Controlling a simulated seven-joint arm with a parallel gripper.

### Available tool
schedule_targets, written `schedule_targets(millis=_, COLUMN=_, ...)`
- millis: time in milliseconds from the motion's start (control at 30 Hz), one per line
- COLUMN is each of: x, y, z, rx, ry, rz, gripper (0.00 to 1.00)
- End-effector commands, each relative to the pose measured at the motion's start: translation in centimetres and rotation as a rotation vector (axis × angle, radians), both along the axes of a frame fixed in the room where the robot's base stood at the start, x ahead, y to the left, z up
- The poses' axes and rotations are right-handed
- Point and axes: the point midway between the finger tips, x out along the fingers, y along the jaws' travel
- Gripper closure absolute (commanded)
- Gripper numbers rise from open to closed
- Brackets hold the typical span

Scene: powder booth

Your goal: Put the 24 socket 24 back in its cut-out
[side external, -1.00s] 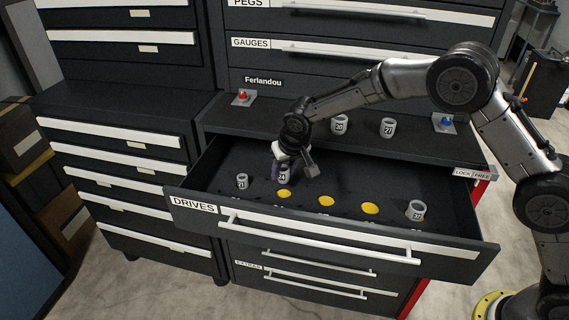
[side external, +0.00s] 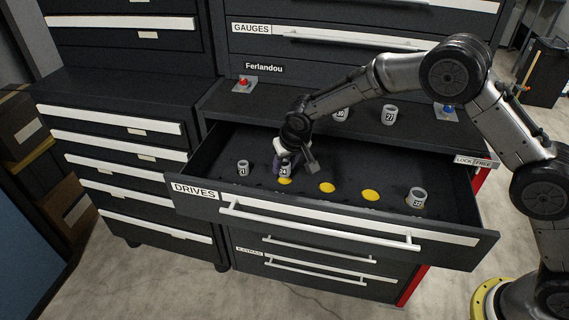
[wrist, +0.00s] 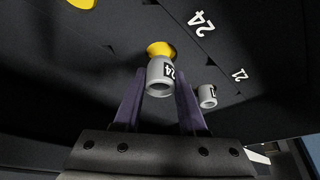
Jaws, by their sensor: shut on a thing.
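The 24 socket (side external: 284,171) is a grey cylinder with a dark 24 label. My gripper (side external: 283,160) is shut on it inside the open DRIVES drawer (side external: 330,220). In the wrist view the socket (wrist: 159,78) sits between the two purple fingers of my gripper (wrist: 159,103). A yellow cut-out (wrist: 161,48) shows just beyond the socket, beside the printed 24, and the socket overlaps its near edge. In the side view the same yellow patch (side external: 286,181) is partly hidden by the socket. I cannot tell whether the socket touches the drawer floor.
The 21 socket (side external: 243,167) stands close to the left of my gripper. Two bare yellow cut-outs (side external: 327,187) (side external: 370,195) and another socket (side external: 418,197) lie to the right. The 30 (side external: 341,115) and 27 (side external: 389,115) sockets stand on the ledge behind. The drawer walls surround the work.

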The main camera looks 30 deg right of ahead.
Motion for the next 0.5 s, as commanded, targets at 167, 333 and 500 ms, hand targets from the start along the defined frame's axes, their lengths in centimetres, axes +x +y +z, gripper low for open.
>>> schedule_targets(millis=167, x=0.05, y=0.01, z=0.11, rx=0.001, ry=-0.002, rz=0.0, gripper=1.0)
schedule_targets(millis=333, x=0.05, y=0.01, z=0.06, rx=0.001, ry=-0.002, rz=0.0, gripper=1.0)
schedule_targets(millis=500, x=0.03, y=0.01, z=-0.27, rx=0.0, ry=-0.001, rz=0.0, gripper=1.0)
